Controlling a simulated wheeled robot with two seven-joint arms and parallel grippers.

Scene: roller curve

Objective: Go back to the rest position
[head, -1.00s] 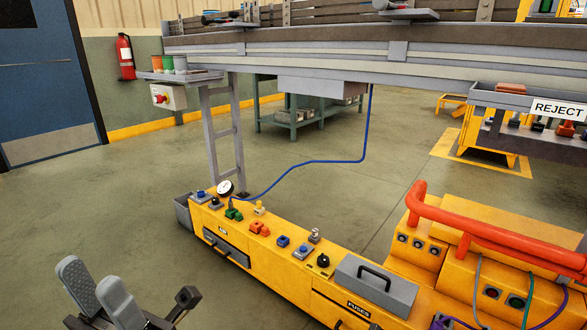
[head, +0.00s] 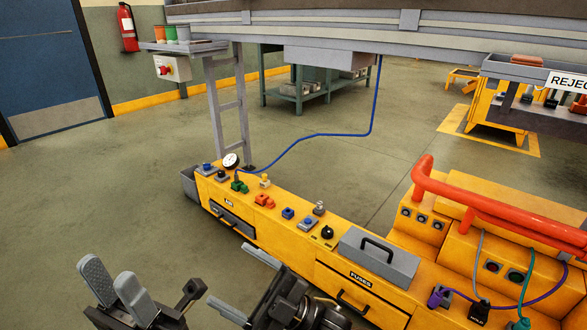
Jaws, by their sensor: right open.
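My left gripper (head: 112,279) is at the lower left of the head view, with its two grey fingers pointing up over the floor. A narrow gap shows between its fingertips, and I see nothing between them. I cannot tell how far it is open. My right gripper (head: 243,280) is at the bottom, right of the left one and in front of the yellow bench (head: 262,225). Its two grey fingers are spread apart, pointing left, with nothing held between them. The lower parts of both arms are cut off by the picture's edge.
The bench carries small coloured parts, a gauge (head: 231,160) and a grey handled box (head: 377,259). A red-orange rail (head: 480,208) rises at the right. A conveyor (head: 340,34) spans the back, with a blue hose (head: 318,135) below. Open floor (head: 100,180) lies left.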

